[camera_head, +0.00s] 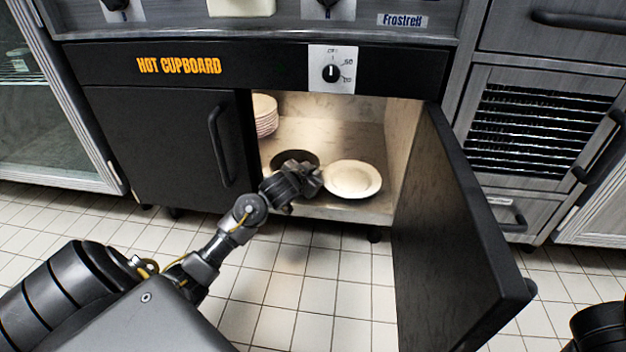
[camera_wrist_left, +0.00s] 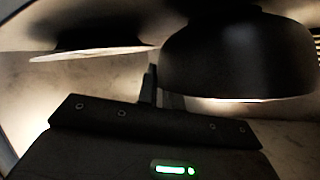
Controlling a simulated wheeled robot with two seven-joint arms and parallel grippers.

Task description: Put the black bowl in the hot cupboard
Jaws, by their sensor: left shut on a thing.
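The black bowl (camera_head: 295,157) is just inside the open right side of the hot cupboard (camera_head: 165,140), over the cupboard floor. My left gripper (camera_head: 308,181) reaches in at the front of the opening and is shut on the bowl, partly hiding it. In the left wrist view the bowl (camera_wrist_left: 238,55) fills the upper right, right beside the fingers (camera_wrist_left: 155,88). I cannot tell whether the bowl's base touches the cupboard floor. My right gripper is not in view.
A white plate (camera_head: 353,178) lies close to the right of my left gripper. A stack of plates (camera_head: 265,115) stands at the back left inside. The right door (camera_head: 455,230) stands wide open; the left door (camera_head: 165,145) is shut.

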